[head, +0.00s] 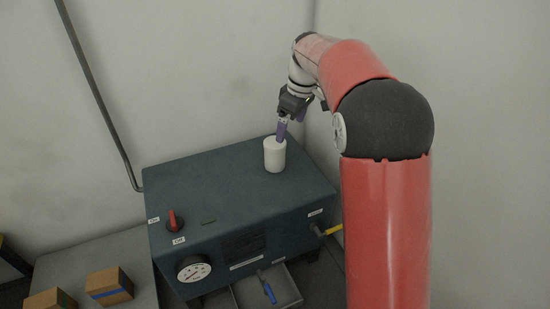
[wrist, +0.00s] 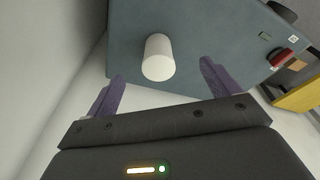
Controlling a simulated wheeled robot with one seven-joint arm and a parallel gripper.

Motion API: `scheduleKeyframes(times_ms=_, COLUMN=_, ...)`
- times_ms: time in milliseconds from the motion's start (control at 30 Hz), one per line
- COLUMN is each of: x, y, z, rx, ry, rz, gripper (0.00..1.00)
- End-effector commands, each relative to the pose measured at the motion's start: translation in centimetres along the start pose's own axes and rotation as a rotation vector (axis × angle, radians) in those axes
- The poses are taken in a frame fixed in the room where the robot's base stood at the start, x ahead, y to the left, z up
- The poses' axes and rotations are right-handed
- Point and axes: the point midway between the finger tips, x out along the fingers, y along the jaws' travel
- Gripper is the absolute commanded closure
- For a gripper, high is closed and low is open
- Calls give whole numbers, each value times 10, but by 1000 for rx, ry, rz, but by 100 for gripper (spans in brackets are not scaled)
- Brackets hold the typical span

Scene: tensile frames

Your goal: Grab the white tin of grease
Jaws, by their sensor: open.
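The white tin (head: 274,156) stands upright on top of the dark teal machine cabinet (head: 200,180), near its back right part. In the wrist view the tin (wrist: 158,58) shows ahead of my gripper, roughly centred between the purple fingers and just beyond their tips. My gripper (head: 282,130) is at the tin's far side in the head view, with one finger overlapping the tin's top edge in the picture. In the wrist view my gripper (wrist: 162,74) is open with nothing between its fingers. Whether a finger touches the tin cannot be told.
The cabinet top carries a red switch (head: 174,220) at its front left, and a gauge (head: 193,268) is on its front. An open drawer (head: 268,290) holds a blue-handled tool. Boxes (head: 109,286) sit on a lower surface at left. Walls stand close behind and right.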

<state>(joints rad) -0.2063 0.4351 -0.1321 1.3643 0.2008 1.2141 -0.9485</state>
Motion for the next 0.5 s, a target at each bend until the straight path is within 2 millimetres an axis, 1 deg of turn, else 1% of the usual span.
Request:
scheduleKeyframes(times_ms=33, x=25, y=8, z=-12, rx=-50, ry=-13, rz=-17, gripper=12)
scheduleKeyframes(times_ms=133, x=52, y=16, z=-28, rx=-132, ry=-27, rz=-38, gripper=12)
scheduleKeyframes(times_ms=200, x=64, y=20, z=-35, rx=-171, ry=-32, rz=-49, gripper=12)
scheduleKeyframes(times_ms=300, x=76, y=21, z=-40, rx=-202, ry=-36, rz=-58, gripper=12)
scheduleKeyframes(times_ms=500, x=98, y=20, z=-40, rx=-212, ry=-38, rz=-60, gripper=12)
